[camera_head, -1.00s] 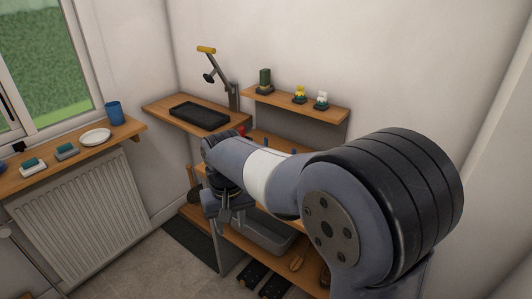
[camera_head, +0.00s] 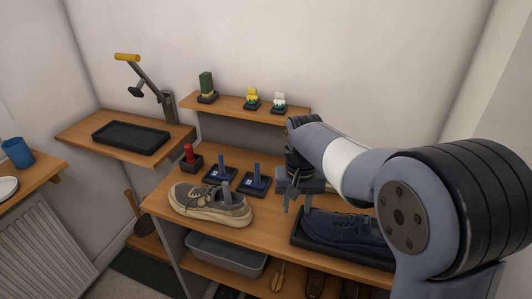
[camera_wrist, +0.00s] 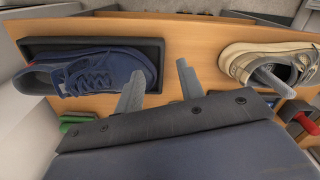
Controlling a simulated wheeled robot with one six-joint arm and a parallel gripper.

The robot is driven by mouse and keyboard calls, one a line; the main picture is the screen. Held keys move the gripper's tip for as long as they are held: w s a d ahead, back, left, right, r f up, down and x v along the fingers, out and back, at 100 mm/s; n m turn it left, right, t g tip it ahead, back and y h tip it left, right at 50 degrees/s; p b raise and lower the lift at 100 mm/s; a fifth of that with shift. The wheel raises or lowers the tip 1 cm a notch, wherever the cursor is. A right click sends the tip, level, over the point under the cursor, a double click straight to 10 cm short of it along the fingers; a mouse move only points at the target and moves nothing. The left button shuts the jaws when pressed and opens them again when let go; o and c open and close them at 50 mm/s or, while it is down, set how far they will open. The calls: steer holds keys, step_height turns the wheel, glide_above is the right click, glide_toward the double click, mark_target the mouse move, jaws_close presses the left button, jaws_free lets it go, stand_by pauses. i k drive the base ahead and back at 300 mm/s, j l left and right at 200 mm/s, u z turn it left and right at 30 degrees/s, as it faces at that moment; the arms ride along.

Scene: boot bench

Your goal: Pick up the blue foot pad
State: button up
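Two blue upright pieces on flat black bases stand on the bench: a left blue piece (camera_head: 220,173) and a right blue piece (camera_head: 256,181). I cannot tell which one is the blue foot pad. My gripper (camera_head: 291,200) hangs above the bench, to the right of the right blue piece and apart from it. In the wrist view my gripper (camera_wrist: 160,82) has its two fingers spread with nothing between them. Bare bench top shows below the fingers there. Small blue parts show near the right edge of the wrist view, partly cut off.
A beige shoe (camera_head: 208,205) stands in front of the blue pieces. A navy shoe (camera_head: 345,229) sits on a black tray (camera_head: 300,240) to the right. A red-topped piece (camera_head: 190,157) stands at the left. A shelf (camera_head: 230,103) with small items hangs behind. A grey bin (camera_head: 228,257) is below.

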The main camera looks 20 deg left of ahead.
mark_target(221, 175)
steer(key=i+j+z, duration=0.3)
steer(key=j, duration=0.95)
steer(key=j+z, duration=0.35)
steer(key=j, duration=0.85)
steer(key=k, duration=0.05)
